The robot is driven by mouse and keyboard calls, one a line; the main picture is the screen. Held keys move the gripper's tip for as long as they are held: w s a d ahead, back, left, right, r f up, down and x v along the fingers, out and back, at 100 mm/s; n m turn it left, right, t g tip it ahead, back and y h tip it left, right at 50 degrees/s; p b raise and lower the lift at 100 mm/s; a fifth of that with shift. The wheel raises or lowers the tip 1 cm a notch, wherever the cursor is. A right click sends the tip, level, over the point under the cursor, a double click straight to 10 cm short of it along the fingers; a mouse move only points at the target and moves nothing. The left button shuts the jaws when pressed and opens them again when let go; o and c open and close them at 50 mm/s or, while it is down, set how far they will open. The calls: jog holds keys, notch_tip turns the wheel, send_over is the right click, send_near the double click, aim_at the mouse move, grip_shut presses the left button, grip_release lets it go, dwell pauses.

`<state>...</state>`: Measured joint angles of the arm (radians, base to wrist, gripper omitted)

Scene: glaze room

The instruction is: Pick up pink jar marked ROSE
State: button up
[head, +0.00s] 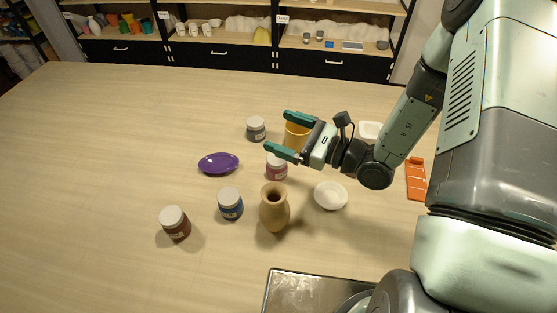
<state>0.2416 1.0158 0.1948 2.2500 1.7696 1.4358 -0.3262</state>
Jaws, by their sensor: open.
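The pink jar (276,171) with a white lid stands upright on the table, near the middle of the group of objects. Its label is too small to read. My gripper (278,133) is open and empty, with its green fingers pointing left. In the picture the lower finger overlaps the top of the pink jar and hides part of its lid. The gripper appears to be above the table; its exact height over the jar cannot be told.
Around the jar stand a tan vase (274,208), a blue jar (230,204), a grey jar (256,129), a brown jar (175,223), a yellow cup (293,139), a purple plate (218,163) and a white bowl (330,195). An orange tray (416,180) lies right. The table's left side is clear.

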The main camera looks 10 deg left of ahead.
notch_tip(320, 180, down, 7)
jog(key=w+d+m+t+h, duration=0.2)
jog(key=m+t, duration=0.2)
jog(key=m, duration=0.1)
send_near(272, 155)
jog(key=x, duration=0.2)
jog(key=shift+a, duration=0.3)
jog(key=shift+x, duration=3.75)
jog(key=shift+w+d, duration=0.1)
jog(key=shift+w, duration=0.1)
jog(key=c, duration=1.3)
